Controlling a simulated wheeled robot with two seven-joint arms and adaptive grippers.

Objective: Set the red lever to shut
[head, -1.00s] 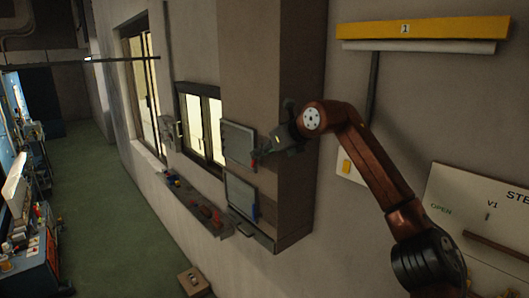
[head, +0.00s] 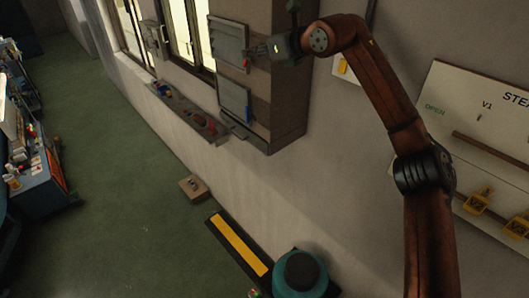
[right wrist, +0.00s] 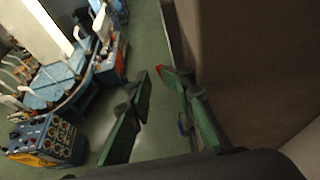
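The red lever (head: 246,64) sits on the upper grey panel (head: 228,42) of the wall column in the head view. My right gripper (head: 254,49) is at that panel's right edge, with its fingertips close to the lever. In the right wrist view, the two green-padded fingers (right wrist: 158,78) stand apart with floor showing between them. The red lever (right wrist: 160,69) shows there by the tip of the right-hand finger, which partly hides it. I cannot tell whether they touch. My left gripper is out of view.
A ledge (head: 190,119) with small items runs along the wall. A white board (head: 484,135) is at right. A teal drum (head: 300,272) stands at the bottom. The floor at left is open.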

